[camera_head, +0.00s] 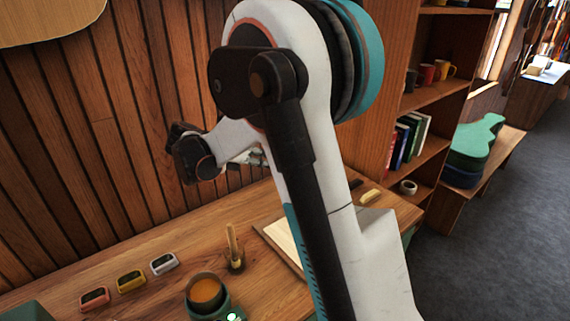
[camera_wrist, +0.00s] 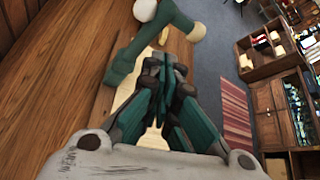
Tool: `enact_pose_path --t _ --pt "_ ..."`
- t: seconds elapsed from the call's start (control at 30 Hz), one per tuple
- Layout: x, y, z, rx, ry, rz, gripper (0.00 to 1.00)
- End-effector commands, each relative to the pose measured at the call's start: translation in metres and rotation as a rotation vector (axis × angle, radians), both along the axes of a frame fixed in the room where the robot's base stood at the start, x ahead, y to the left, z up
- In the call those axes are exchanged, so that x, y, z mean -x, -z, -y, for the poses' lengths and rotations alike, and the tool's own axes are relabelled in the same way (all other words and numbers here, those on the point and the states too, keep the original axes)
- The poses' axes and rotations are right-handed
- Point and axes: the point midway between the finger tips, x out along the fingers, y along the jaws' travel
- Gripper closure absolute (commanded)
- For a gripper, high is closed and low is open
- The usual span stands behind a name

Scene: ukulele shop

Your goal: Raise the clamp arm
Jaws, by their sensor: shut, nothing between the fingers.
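In the wrist view, a green jointed piece (camera_wrist: 150,48), apparently the clamp arm, rises past a pale board (camera_wrist: 125,95). It has a white ball (camera_wrist: 145,10) near its upper end and a beige knob (camera_wrist: 197,32) to the right. My gripper (camera_wrist: 168,62) is shut and empty, its dark-green fingers together just below and right of this piece in the picture. I cannot tell whether they touch it. In the head view, my arm hides the clamp and most of my gripper.
A slatted wall (camera_head: 110,140) stands behind. Shelves (camera_head: 428,100) stand at the right.

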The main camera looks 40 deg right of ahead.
Motion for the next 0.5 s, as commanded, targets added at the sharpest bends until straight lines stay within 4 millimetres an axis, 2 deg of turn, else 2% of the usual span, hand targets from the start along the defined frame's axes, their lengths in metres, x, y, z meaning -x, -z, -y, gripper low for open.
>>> enact_pose_path --t 0.1,0.2,0.5 --pt "-0.003 -0.009 -0.017 0.000 -0.001 0.000 1.00" --pt "-0.004 -0.014 -0.025 -0.001 0.001 -0.001 1.00" --pt "-0.005 -0.017 -0.032 -0.001 0.003 0.000 1.00"
